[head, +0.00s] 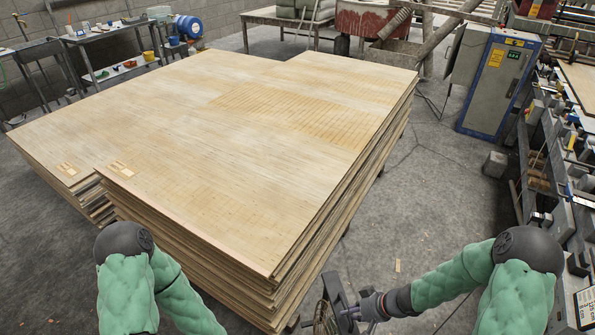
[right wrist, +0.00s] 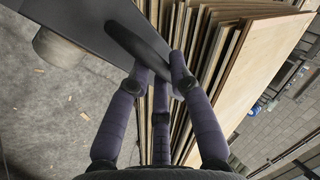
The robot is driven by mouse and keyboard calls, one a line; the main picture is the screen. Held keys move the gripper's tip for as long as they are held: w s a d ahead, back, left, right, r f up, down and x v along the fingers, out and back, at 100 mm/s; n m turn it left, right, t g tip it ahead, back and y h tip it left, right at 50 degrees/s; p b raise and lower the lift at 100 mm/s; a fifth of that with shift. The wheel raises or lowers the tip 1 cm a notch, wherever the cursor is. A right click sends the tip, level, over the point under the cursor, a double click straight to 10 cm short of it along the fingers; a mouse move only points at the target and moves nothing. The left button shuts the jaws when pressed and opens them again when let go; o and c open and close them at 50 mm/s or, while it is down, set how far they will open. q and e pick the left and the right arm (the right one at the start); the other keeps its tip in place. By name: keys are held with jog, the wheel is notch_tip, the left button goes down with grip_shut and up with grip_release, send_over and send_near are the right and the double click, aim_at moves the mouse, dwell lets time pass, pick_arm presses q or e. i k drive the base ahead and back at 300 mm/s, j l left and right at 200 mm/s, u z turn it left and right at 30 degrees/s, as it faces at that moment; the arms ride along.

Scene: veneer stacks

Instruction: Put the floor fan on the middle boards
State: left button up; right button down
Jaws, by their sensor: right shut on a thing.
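My right gripper (head: 360,308) is low at the bottom of the head view, beside the front right corner of the board stack. It is shut on a dark part of the floor fan (head: 337,290), which is cut off by the lower edge. In the right wrist view my right gripper's fingers (right wrist: 162,66) close around a dark bar of the fan (right wrist: 135,42). The middle boards (head: 215,160) lie in a high, wide stack with a bare, flat top; which stack is the middle one is hard to tell. My left gripper is outside the view.
Layered board edges (right wrist: 215,60) stand close beside the gripper in the right wrist view. A blue-grey cabinet (head: 497,82) and a machine line are at right. A workbench (head: 115,55) is at back left. Grey floor is open right of the stack.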

aim_at(299, 157)
jog(key=i+l+u, duration=0.35)
jog(key=l, duration=0.4)
jog(key=i+l+u, duration=0.15)
jog(key=l+u, duration=0.15)
jog(key=l, duration=0.45)
jog(key=i+l+u, duration=0.1)
jog(key=l+u, duration=0.25)
jog(key=l, duration=0.45)
jog(key=l+u, duration=0.35)
jog(key=l, duration=0.5)
jog(key=k+l+u, duration=0.1)
jog(key=l+u, duration=0.2)
jog(key=l, duration=0.55)
jog(key=k+l+u, duration=0.15)
jog(key=l+u, duration=0.2)
jog(key=l, duration=0.45)
